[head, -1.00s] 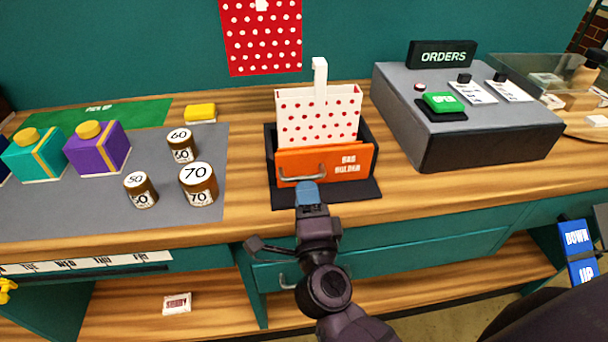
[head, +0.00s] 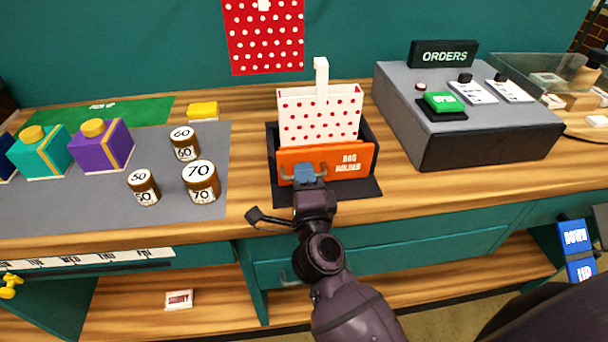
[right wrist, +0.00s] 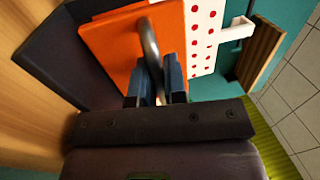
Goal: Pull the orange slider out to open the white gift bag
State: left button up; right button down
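The white gift bag (head: 318,115) with red dots stands upright in the dark bag holder (head: 375,187). The orange slider (head: 352,162), lettered as a bag holder, covers the lower front of the bag. Its grey curved handle (right wrist: 150,45) is on the slider's left part. My right gripper (head: 306,172) is at this handle; in the right wrist view, its blue fingers (right wrist: 158,85) lie close together on both sides of the handle's bar. The fingertips hide part of the handle in the head view. My left gripper is not in view.
Several numbered jars (head: 201,182) and gift boxes (head: 102,147) stand on the left. A grey orders console (head: 462,125) stands close on the right. Below the counter edge is a teal drawer (head: 375,250). Bare wooden counter lies on both sides of the holder.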

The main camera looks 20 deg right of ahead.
jog(key=v, duration=0.3)
jog(key=shift+s+r, duration=0.2)
jog(key=shift+s, duration=0.1)
jog(key=shift+s+a, duration=0.15)
jog(key=shift+s, duration=0.3)
jog(key=c, duration=1.2)
grip_release()
